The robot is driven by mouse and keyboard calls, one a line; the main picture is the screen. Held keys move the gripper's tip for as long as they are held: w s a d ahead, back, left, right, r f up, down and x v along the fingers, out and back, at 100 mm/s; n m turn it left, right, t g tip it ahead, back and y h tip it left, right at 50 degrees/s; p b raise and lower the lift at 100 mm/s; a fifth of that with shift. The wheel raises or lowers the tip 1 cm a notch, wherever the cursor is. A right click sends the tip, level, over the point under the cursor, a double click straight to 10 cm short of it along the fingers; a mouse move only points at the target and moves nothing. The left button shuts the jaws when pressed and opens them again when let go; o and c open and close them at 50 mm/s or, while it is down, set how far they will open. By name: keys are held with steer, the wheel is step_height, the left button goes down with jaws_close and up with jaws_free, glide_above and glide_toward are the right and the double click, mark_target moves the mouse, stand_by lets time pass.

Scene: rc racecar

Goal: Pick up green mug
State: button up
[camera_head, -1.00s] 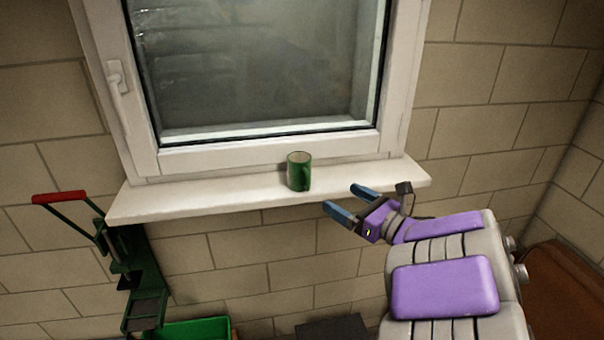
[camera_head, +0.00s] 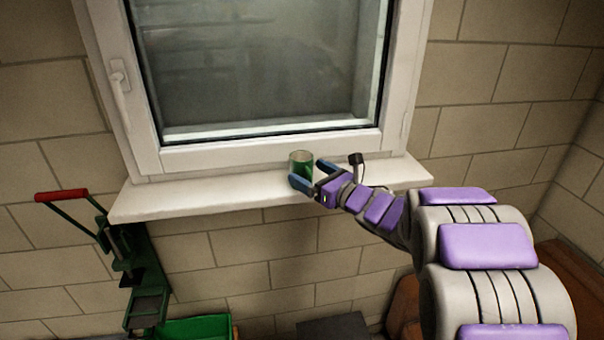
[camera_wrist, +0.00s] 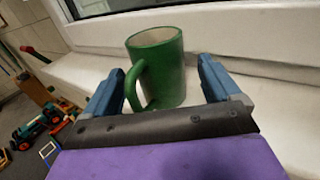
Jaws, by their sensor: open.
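The green mug (camera_head: 301,164) stands upright on the white window sill, below the window. In the wrist view the mug (camera_wrist: 164,70) shows its white inside, and its handle points toward my gripper, to the lower left. My gripper (camera_head: 308,174) is open at the mug. In the wrist view its blue fingers (camera_wrist: 160,88) stand on either side, the left one near the handle and the right one apart from the mug's body. The lower part of the mug is partly hidden by the gripper in the head view.
The white sill (camera_head: 190,198) is otherwise clear, with the window frame (camera_head: 250,150) close behind. A green tool with a red handle (camera_head: 62,195) stands left of the sill. A green box (camera_head: 195,328) is below. Toy-like vehicles (camera_wrist: 35,125) lie low at left in the wrist view.

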steer(key=shift+x, duration=0.85)
steer(key=c, duration=1.3)
